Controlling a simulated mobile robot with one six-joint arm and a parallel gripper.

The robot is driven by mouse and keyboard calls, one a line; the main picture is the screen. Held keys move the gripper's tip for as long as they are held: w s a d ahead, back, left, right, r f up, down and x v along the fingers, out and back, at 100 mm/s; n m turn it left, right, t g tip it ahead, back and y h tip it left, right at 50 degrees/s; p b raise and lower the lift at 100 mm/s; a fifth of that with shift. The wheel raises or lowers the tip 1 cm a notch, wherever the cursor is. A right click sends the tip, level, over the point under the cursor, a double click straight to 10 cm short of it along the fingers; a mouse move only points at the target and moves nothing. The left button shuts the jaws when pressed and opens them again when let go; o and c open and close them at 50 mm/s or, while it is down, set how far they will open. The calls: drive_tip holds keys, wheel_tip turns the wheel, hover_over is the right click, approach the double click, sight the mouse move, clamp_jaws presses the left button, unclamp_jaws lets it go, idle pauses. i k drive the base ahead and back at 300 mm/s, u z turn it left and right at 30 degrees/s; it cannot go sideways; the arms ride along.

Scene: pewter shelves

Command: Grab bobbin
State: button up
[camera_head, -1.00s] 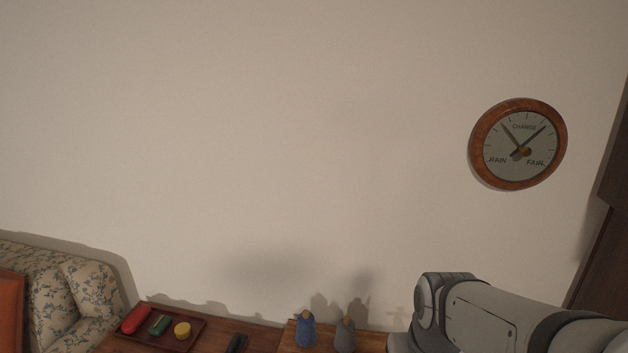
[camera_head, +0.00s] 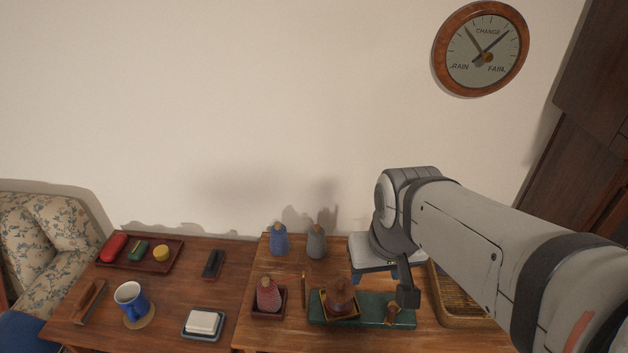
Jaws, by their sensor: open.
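No object is plainly recognisable as the bobbin. A small brown spool-like item (camera_head: 392,313) lies on the right end of a green mat (camera_head: 366,317); it may be the bobbin. Cone-shaped pieces that look like wound yarn also stand on the right table: a blue one (camera_head: 279,241), a grey one (camera_head: 316,243), a red one (camera_head: 268,296) in a dark tray, and a brown one (camera_head: 340,297) in a square yellow-edged tray on the mat. My gripper (camera_head: 383,284) is open, pointing down over the table near the mat's right part.
A slatted wooden tray (camera_head: 450,296) lies right of my gripper, partly hidden by my arm. On the left table are a blue mug (camera_head: 131,301), a white block on a dish (camera_head: 202,322), a black item (camera_head: 213,264) and a red tray (camera_head: 168,266). A round dial (camera_head: 481,49) hangs on the wall.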

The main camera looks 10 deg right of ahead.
sight(340, 292)
drive_tip(key=z, duration=0.55)
drive_tip(key=k, duration=1.2)
drive_tip(key=u, duration=0.65)
drive_tip(key=i, duration=1)
drive_tip(key=u, duration=0.05)
